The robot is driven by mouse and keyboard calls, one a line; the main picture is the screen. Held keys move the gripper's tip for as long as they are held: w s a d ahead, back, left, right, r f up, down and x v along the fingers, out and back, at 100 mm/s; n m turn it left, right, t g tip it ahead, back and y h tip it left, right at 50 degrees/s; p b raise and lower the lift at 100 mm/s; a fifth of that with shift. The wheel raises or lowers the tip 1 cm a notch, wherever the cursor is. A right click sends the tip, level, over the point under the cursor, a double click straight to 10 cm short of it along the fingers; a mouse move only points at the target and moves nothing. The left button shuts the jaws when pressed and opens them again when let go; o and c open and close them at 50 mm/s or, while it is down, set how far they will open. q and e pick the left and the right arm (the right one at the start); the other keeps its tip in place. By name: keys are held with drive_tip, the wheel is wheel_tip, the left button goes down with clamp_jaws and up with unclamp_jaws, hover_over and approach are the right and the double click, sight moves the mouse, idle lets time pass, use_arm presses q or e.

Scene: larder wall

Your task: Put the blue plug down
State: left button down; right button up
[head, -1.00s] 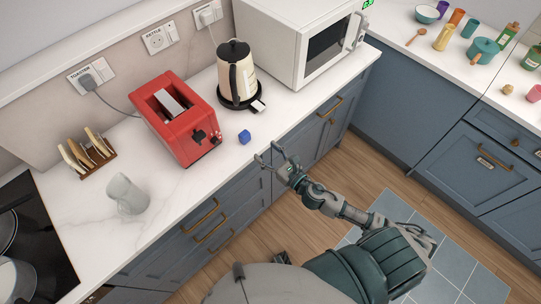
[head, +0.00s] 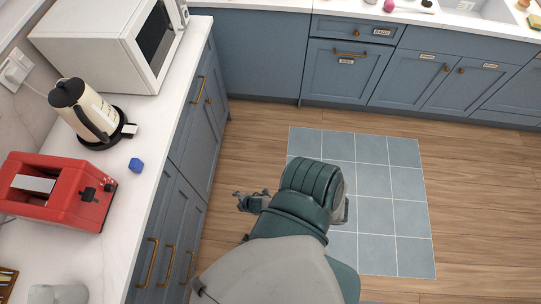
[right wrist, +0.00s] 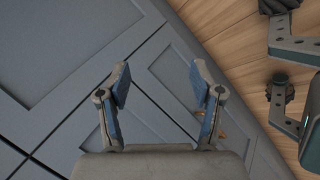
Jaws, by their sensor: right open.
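A small blue plug (head: 136,165) lies on the white countertop (head: 150,120), between the red toaster and the kettle, near the front edge. Nothing holds it. My right gripper (head: 238,200) is over the wooden floor, in front of the blue cabinets and off to the right of the plug. In the right wrist view my right gripper (right wrist: 161,78) has its two fingers spread, with nothing between them and cabinet fronts behind. The plug does not show in that view. I cannot make out my left gripper in either view.
The red toaster (head: 60,188) stands left of the plug, the kettle (head: 88,108) on its black base behind it, and a white microwave (head: 100,45) farther back. Grey floor tiles (head: 375,180) and the wooden floor are clear.

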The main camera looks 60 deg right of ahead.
drive_tip(key=s+a+f+m+g, duration=0.2)
drive_tip(key=s+f+m, duration=0.3)
drive_tip(key=s, duration=0.4)
drive_tip(key=s+a+f+m+g+y, duration=0.1)
drive_tip(key=s+a+f+m+g, duration=0.2)
drive_tip(key=s, duration=0.7)
wheel_tip(320, 180, down, 3)
drive_tip(key=shift+s+a+f+m+g, duration=0.15)
drive_tip(key=shift+s+a+m+g, duration=0.15)
drive_tip(key=shift+a+m, duration=0.85)
drive_tip(key=shift+d, duration=0.25)
drive_tip(key=shift+a, duration=0.2)
drive_tip(key=shift+d, duration=0.1)
